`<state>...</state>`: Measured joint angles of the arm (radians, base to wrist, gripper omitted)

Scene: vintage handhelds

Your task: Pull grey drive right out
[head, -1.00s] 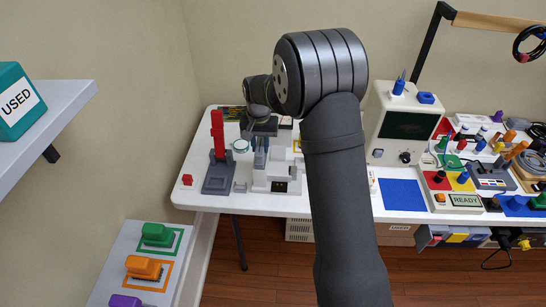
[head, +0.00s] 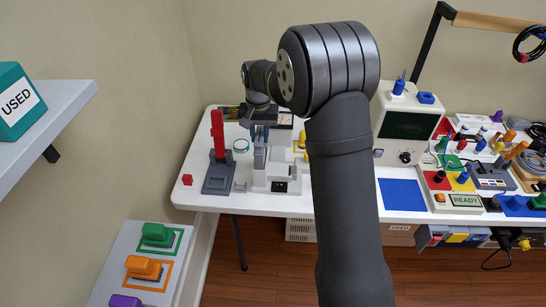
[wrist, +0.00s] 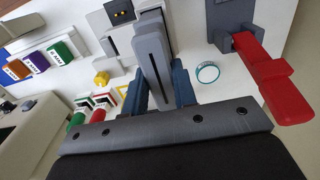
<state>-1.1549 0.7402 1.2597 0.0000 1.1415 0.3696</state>
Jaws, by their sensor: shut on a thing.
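The grey drive (wrist: 152,58) is a tall grey block with a dark slot along its face. In the wrist view it stands between the blue fingers of my gripper (wrist: 159,88), which is shut on it. The dock also shows in the wrist view (wrist: 110,22), beside and behind the drive. The drive's lower end is hidden, so I cannot tell how much of it sits in the dock.
A red lever on a dark base (head: 218,165) stands close to the left of the drive. A teal ring (wrist: 207,72) lies between them. A yellow part (wrist: 101,78) is on the dock's other side. A blue mat (head: 401,194) lies farther right, bare.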

